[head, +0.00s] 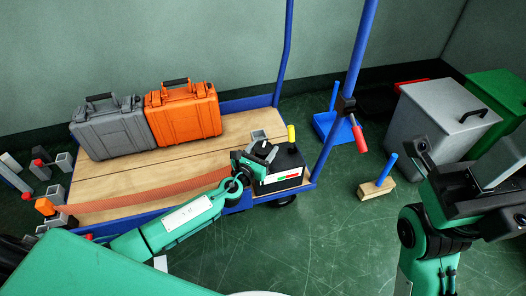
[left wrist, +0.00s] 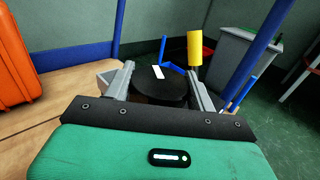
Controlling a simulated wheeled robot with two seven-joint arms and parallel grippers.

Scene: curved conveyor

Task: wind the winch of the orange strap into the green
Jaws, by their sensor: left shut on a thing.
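The winch (head: 280,172) is a black box at the right end of the wooden cart bed, with a red and green indicator (head: 288,177) on its front. Where the indicator reads is too small to tell. The orange strap (head: 140,193) runs along the bed's front to the winch. My left gripper (head: 262,153) is on top of the winch. In the left wrist view its grey fingers are shut on a round black knob (left wrist: 158,88) with a white mark. A yellow grip (left wrist: 194,48) stands beside it. My right gripper (head: 470,190) is at the right edge, partly cut off.
Grey (head: 110,128) and orange (head: 183,113) cases stand at the back of the bed. Blue posts (head: 355,65) rise from the cart, one carrying a red-handled lever (head: 358,136). Grey (head: 440,115) and green (head: 497,95) bins stand right. A wooden block with a blue peg (head: 377,187) is on the floor.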

